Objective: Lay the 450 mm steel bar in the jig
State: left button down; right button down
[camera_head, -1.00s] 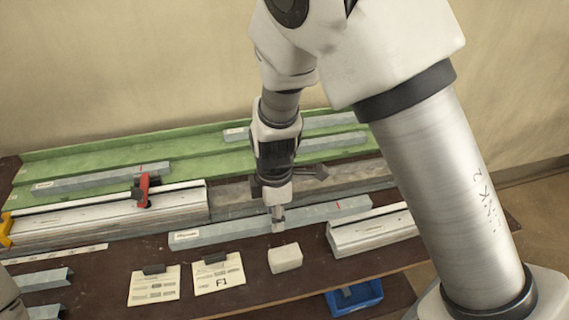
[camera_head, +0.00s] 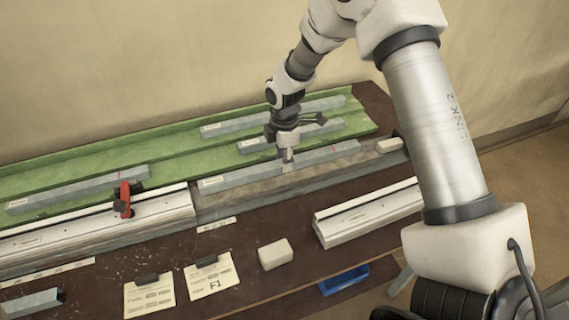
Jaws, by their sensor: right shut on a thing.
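A grey steel bar (camera_head: 235,178) with a white label at its left end and a red mark near its right end lies lengthwise above the grey channel-like bed (camera_head: 270,195), along its back side. My right gripper (camera_head: 287,158) comes down from above and is shut on the bar near its middle. Whether the bar touches the bed cannot be told. A pale rail (camera_head: 150,215) with a red clamp (camera_head: 125,198) adjoins the bed's left end. Which of these is called the jig is not marked. My left gripper is not in view.
A green tray (camera_head: 175,149) at the back holds several grey bars. In front are a pale rail piece (camera_head: 370,212), a whitish block (camera_head: 275,254), two note cards (camera_head: 150,297) and a blue bin (camera_head: 343,279). Another pale block (camera_head: 389,145) sits at the bed's right end.

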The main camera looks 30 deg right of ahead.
aim_at(285, 179)
notch_tip(285, 179, down, 3)
jog(key=shift+f+p, duration=0.15)
jog(key=shift+p, duration=0.3)
jog(key=shift+f, duration=0.1)
jog(key=shift+s+f, duration=0.1)
jog(key=shift+f, duration=0.1)
jog(key=c, duration=0.8)
grip_release()
jog(key=shift+c, duration=0.2)
